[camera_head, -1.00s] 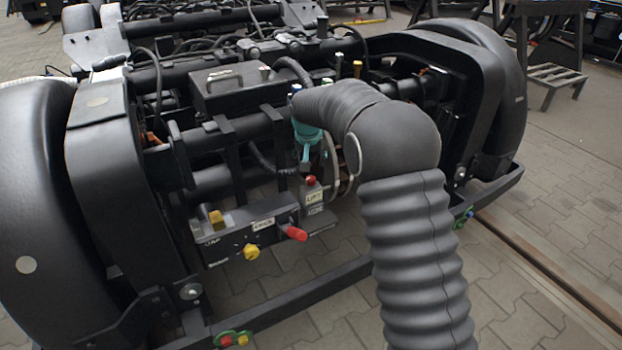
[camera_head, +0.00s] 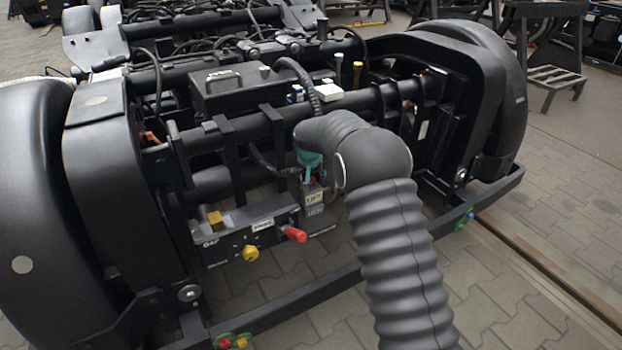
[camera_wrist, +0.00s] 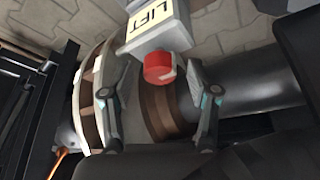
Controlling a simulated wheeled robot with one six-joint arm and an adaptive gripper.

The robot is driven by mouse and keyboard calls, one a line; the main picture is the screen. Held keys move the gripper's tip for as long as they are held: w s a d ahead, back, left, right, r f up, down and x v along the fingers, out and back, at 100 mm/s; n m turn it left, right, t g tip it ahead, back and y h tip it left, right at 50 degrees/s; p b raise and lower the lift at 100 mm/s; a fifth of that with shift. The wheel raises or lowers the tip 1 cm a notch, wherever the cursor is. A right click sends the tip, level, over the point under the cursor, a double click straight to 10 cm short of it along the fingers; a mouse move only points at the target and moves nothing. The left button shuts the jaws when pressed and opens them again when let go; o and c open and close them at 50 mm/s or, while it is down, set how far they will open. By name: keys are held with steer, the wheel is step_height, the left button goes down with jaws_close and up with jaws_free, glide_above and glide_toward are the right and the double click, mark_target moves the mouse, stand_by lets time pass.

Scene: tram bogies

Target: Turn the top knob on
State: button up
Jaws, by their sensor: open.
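A red knob (camera_wrist: 160,67) sits on the end of a grey box with a yellow "LIFT" label (camera_wrist: 152,27) in the wrist view. My gripper (camera_wrist: 151,78) is open, with one finger on each side of the knob and visible gaps to both. I cannot tell whether the fingertips reach its depth. In the head view my gripper (camera_head: 309,178), with its teal part, points down right above the LIFT box (camera_head: 313,204) and hides the red knob there.
Black bogie beams and hoses surround my gripper. A lower frame bar (camera_head: 310,296) runs in front.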

jaws_close()
steer(key=shift+n, duration=0.3)
steer(key=n+y+p, duration=0.1)
steer(key=n, duration=0.1)
steer(key=shift+d+n, duration=0.1)
steer(key=shift+n, duration=0.3)
steer(key=n+y, duration=0.1)
steer(key=n, duration=0.1)
steer(key=n+g+y+b, duration=0.1)
steer(key=n, duration=0.2)
steer(key=shift+w+d+f, duration=0.1)
steer(key=shift+w, duration=0.05)
steer(key=n+g, duration=0.1)
steer(key=n, duration=0.1)
steer(key=n+y, duration=0.1)
steer(key=n, duration=0.1)
steer(key=shift+n+g, duration=0.4)
steer(key=n+g+p, duration=0.1)
steer(key=n, duration=0.3)
steer(key=shift+w+g, duration=0.1)
steer(key=shift+g, duration=0.3)
steer(key=shift+n, duration=0.3)
jaws_free()
